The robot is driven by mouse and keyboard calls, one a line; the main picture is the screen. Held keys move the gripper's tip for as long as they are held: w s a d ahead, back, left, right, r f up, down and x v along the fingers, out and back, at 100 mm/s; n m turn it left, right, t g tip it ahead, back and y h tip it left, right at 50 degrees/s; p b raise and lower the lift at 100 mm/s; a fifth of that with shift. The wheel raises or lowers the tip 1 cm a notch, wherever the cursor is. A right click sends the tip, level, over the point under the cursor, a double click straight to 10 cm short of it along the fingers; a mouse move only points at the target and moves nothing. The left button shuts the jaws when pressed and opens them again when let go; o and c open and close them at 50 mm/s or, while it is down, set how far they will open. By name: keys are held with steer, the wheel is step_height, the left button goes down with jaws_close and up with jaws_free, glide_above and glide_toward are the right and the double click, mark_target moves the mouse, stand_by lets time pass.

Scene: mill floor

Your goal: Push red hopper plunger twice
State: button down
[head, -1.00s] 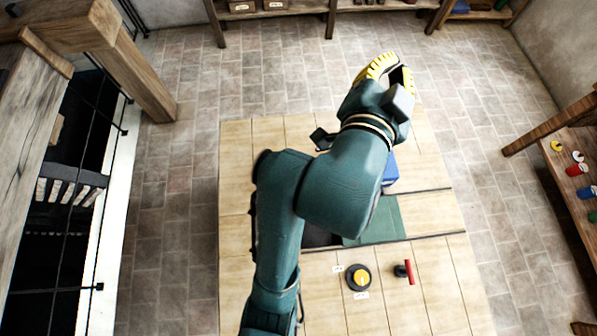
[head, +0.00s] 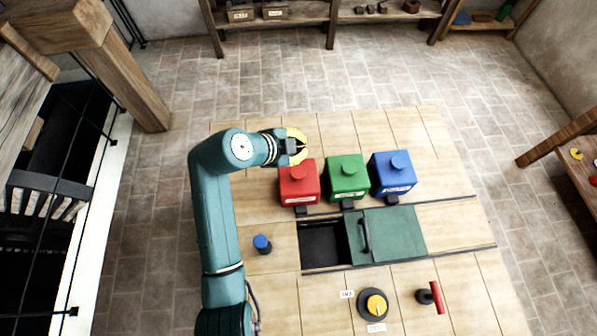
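The red hopper (head: 299,190) stands on the wooden table, leftmost of three hoppers in a row. Its red plunger (head: 297,171) shows on top as a short round knob. My gripper (head: 302,147), with yellow fingers, is just above the red plunger in the picture, near the hopper's back edge. I cannot tell its height over the plunger or whether they touch. The finger gap is not clear from this angle, and nothing is seen held.
A green hopper (head: 346,182) and a blue hopper (head: 391,177) stand to the right. In front are a dark opening (head: 322,243), a green sliding lid (head: 398,235), a blue-topped peg (head: 262,244), a yellow dial (head: 376,305) and a red-handled lever (head: 437,297).

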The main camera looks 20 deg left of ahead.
mark_target(302, 167)
steer(key=shift+f, duration=0.1)
step_height(302, 167, down, 9)
steer(key=b, duration=0.6)
steer(key=c, duration=1.8)
jaws_free()
jaws_close()
steer(key=shift+f+b, duration=0.3)
steer(key=shift+b, duration=0.15)
steer(key=shift+f+b, duration=0.75)
steer(key=shift+f, duration=0.2)
steer(key=shift+r, duration=0.1)
steer(key=shift+r+p, duration=0.9)
steer(key=shift+r, duration=0.4)
